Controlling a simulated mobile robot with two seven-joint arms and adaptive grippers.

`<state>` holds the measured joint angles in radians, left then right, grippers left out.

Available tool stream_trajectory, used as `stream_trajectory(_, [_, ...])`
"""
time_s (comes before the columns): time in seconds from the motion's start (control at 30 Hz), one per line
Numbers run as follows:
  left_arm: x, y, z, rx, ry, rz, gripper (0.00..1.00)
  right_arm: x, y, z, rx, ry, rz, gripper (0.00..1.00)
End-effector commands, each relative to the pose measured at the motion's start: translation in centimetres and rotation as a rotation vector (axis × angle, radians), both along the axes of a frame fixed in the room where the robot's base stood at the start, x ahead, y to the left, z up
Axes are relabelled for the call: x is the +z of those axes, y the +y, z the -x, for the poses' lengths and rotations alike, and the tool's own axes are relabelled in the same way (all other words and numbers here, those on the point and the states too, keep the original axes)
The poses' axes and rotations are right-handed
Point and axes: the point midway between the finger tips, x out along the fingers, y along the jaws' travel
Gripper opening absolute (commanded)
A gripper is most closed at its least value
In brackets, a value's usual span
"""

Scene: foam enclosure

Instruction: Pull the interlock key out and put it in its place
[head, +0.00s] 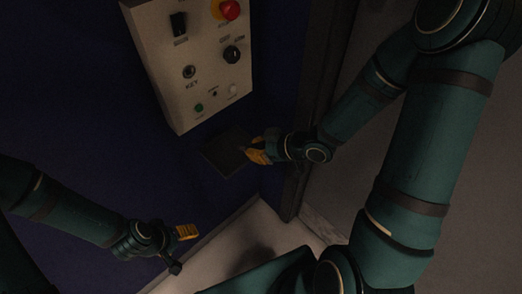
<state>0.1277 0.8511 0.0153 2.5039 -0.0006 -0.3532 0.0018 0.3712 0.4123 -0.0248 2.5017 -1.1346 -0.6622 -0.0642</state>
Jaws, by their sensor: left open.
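The pale control box (205,88) hangs tilted on the dark blue wall. Its key lock (189,72), a round ring with a dark centre above the word KEY, shows at the left middle; I cannot make out a key standing in it. My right gripper (257,151) has its yellow fingers below the box, beside a dark square plate or tray (222,155). Its jaws are too dark to read, and I cannot tell whether a key is between them. My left gripper (182,248) is open and empty at the lower left, well below the box.
The box also carries a red knob on yellow (230,10), a black switch (179,24), a black dial (231,54), a green button (198,108) and a pale one (233,89). A dark post (297,190) stands right of my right gripper. Pale floor lies below.

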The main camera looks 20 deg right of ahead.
Motion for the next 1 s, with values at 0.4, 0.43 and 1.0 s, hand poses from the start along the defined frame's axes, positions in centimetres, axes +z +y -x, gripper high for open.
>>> stream_trajectory(0.4, [-0.8,0.0,-0.2,0.000,-0.004,-0.001,0.70,-0.7,1.3,-3.6,0.001,-0.001,0.001,0.00])
stream_trajectory(0.43, [-0.8,0.0,-0.2,0.000,-0.004,-0.001,0.70,-0.7,1.4,-3.8,0.001,-0.001,0.001,0.00])
stream_trajectory(1.0, [-3.7,0.1,-0.7,0.003,-0.017,-0.003,0.70,-4.1,2.2,-6.1,-0.002,0.001,-0.001,0.00])
